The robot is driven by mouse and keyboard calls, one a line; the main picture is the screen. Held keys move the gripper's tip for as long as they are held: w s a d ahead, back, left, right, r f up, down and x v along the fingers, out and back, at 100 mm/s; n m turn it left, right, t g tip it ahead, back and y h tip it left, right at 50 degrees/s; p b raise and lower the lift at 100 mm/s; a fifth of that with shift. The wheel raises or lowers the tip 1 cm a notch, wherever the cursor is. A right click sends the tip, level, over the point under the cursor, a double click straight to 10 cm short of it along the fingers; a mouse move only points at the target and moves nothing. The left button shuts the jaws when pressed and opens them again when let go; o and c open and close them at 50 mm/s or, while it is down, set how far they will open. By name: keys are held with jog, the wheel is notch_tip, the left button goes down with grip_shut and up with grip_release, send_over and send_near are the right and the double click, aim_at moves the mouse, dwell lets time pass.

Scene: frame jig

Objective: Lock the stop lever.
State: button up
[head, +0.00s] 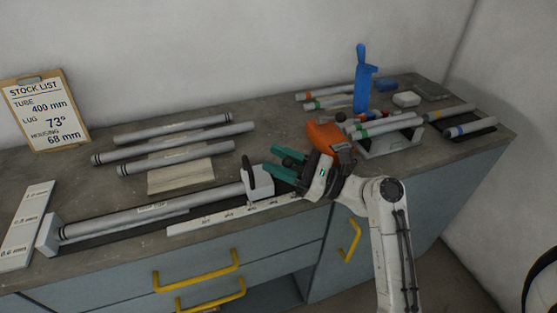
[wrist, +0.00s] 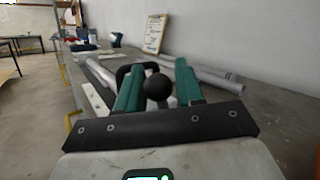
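The stop lever (head: 248,168) is black and stands upright on a white stop block (head: 259,182) at the right end of the long jig. In the wrist view its round black knob (wrist: 157,87) appears between my two green fingers, with a black loop-shaped part behind. My gripper (head: 271,159) is open, just right of the lever in the head view, fingers pointing left. It also shows in the wrist view (wrist: 158,68), with a gap on both sides of the knob. I cannot tell how deep the knob sits between the fingers.
A grey tube (head: 150,215) lies in the jig, beside a white scale strip (head: 230,216). Loose tubes (head: 180,155) lie behind it. An orange tool (head: 326,138), a blue upright tool (head: 364,85) and a tube rack (head: 390,144) stand to the right. A stock list (head: 47,110) leans at left.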

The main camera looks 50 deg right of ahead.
jog(key=b+v, duration=0.1)
jog(key=v, duration=0.9)
jog(key=shift+s, duration=0.3)
jog(key=shift+f, duration=0.1)
